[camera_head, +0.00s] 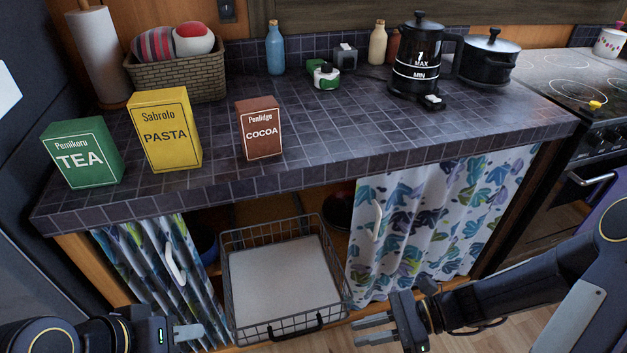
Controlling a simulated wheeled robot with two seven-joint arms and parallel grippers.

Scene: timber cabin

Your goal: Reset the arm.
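My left gripper (188,333) is low in the head view, in front of the left curtain and left of the wire basket. Its fingers point right; I cannot tell how far apart they are. My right gripper (372,328) is at the bottom, right of the basket, with its fingers pointing left. Two fingers show with a gap between them and nothing in the gap. Both grippers are apart from the boxes on the counter.
A wire basket (232,292) juts out below the tiled counter (340,150), between a left curtain (140,262) and a right curtain (440,215). Tea (82,153), pasta (166,132) and cocoa (260,128) boxes stand on the counter. A kettle (422,55) stands farther back. A stove (575,85) is at right.

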